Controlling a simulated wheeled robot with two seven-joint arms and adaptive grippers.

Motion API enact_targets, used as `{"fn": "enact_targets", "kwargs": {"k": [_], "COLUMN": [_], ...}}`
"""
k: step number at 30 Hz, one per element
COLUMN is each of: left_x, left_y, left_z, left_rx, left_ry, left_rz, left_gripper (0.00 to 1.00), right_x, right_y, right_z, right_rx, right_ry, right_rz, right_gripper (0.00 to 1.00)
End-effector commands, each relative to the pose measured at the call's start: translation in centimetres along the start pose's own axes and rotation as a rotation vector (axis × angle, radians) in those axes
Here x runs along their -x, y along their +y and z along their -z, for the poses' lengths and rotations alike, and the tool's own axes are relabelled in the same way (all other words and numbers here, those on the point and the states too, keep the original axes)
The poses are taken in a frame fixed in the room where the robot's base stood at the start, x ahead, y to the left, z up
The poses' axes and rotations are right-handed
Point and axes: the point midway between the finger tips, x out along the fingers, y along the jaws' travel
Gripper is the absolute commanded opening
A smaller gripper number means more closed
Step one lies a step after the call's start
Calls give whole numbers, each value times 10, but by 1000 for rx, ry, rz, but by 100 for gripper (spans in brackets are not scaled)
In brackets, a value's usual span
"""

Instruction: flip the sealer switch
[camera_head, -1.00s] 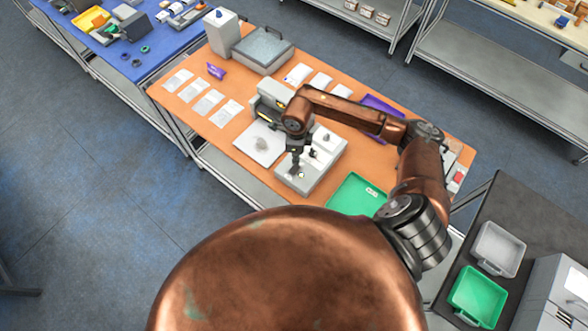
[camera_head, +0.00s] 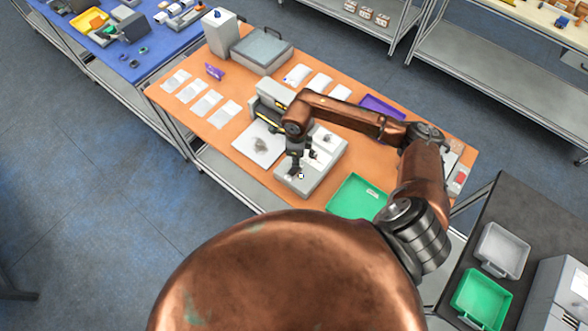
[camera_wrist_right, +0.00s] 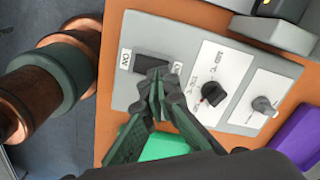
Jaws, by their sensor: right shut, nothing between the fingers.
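The sealer's grey control box (camera_head: 325,174) sits on the orange table, and its panel (camera_wrist_right: 190,35) fills the middle of the right wrist view. A black rocker switch (camera_wrist_right: 151,66) with an ON label is on the panel, partly hidden behind my fingertips. My right gripper (camera_wrist_right: 158,84) is shut and empty, its tips over the switch; I cannot tell whether they touch it. In the head view the right gripper (camera_head: 295,172) points down at the near end of the box. My left gripper is not in view.
Two knobs, one on a labelled dial (camera_wrist_right: 213,93) and one grey (camera_wrist_right: 263,104), sit beside the switch. A green tray (camera_head: 356,197) lies right of the box. A white pad (camera_head: 258,143) lies left. White sheets (camera_head: 207,103) and a purple packet (camera_head: 214,71) are further left.

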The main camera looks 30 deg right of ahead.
Motion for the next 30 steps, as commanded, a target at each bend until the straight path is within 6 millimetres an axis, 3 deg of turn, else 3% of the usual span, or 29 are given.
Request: {"fn": "enact_targets", "kwargs": {"k": [30], "left_x": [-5], "left_y": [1], "left_z": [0], "left_rx": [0], "left_ry": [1], "left_rz": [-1], "left_gripper": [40], "right_x": [-6], "right_y": [0], "right_z": [0], "right_rx": [0], "right_ry": [0], "right_rz": [0], "right_gripper": [0]}}
